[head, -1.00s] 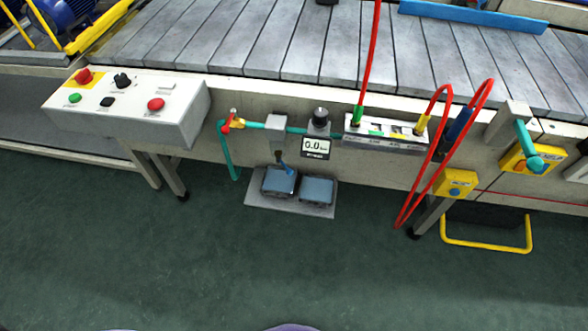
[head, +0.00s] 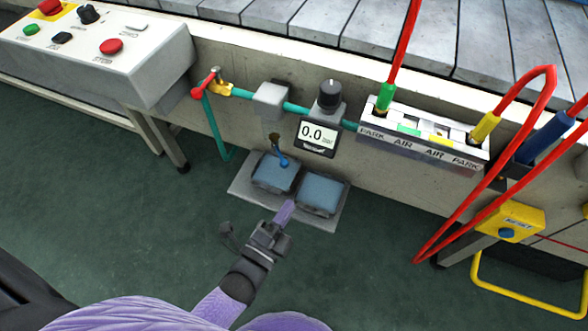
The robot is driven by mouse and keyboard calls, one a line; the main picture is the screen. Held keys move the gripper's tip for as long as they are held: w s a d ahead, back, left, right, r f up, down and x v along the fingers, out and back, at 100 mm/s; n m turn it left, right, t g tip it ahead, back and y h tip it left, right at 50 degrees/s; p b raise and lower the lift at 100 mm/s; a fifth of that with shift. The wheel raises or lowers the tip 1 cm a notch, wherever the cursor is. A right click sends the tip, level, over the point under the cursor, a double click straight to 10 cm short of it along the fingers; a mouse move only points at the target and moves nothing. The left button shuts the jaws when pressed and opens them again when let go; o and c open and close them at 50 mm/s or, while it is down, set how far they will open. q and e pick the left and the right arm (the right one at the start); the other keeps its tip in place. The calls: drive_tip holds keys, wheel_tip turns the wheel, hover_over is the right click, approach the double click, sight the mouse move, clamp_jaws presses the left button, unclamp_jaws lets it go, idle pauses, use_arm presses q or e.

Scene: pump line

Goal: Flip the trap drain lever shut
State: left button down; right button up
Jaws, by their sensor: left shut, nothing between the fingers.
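The trap is a grey box (head: 270,99) on the teal air pipe along the bench's side. Below it hangs a small brown drain fitting (head: 274,137). The small blue drain lever (head: 281,158) slants down and to the right from that fitting, in front of the left blue pad. My left gripper (head: 286,208) comes up from the bottom. Its purple fingers are closed and empty, in front of the pads in the picture and apart from the lever. My right gripper is not in view.
Two blue pads (head: 321,193) sit on a grey plate (head: 240,188) under the pipe. A red-handled valve (head: 205,82) is to the left and a gauge reading 0.0 (head: 318,135) to the right. Red hoses (head: 458,212) loop at right.

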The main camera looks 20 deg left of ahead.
sight(280, 154)
use_arm(q)
drive_tip(key=w+a+b, duration=0.2)
drive_tip(key=w+b, duration=0.3)
drive_tip(key=w, duration=0.4)
drive_tip(key=shift+a+f, duration=0.1)
drive_tip(key=shift+a, duration=0.05)
